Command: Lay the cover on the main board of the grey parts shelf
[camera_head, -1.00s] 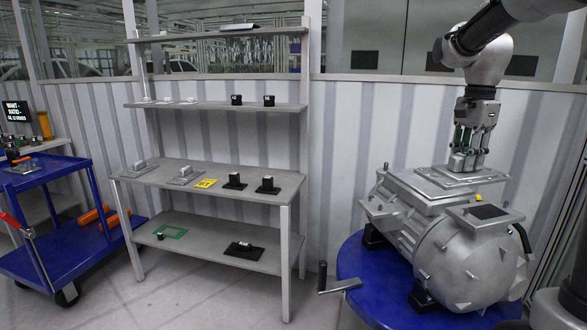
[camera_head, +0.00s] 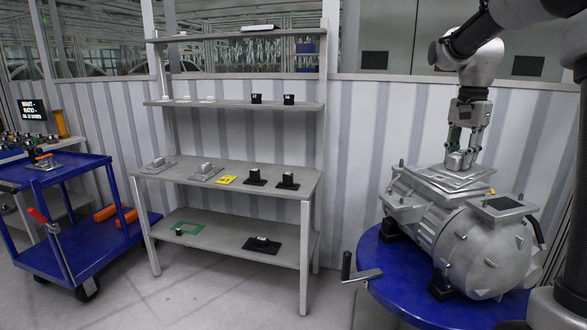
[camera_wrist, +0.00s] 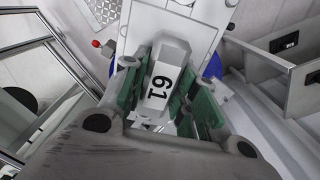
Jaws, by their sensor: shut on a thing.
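My gripper (camera_head: 460,162) is shut on the raised grey block of the cover (camera_head: 437,181), a flat light-grey plate. In the wrist view the block (camera_wrist: 166,78) sits between green finger pads and bears a number that reads like 61. The plate is at the top of the grey drive unit (camera_head: 468,240); I cannot tell if it touches it. The grey parts shelf stands to the left. Its main board (camera_head: 232,165) carries two grey plates with handles (camera_head: 157,166) (camera_head: 206,173), a yellow label (camera_head: 226,180) and two black blocks on dark bases (camera_head: 256,178) (camera_head: 287,181).
The drive unit stands on a round blue table (camera_head: 385,270) with a crank handle (camera_head: 358,272) on its left. A blue cart (camera_head: 75,245) stands left of the shelf. The lower board holds a green frame (camera_head: 188,228) and a dark piece (camera_head: 262,245). Floor shows between shelf and table.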

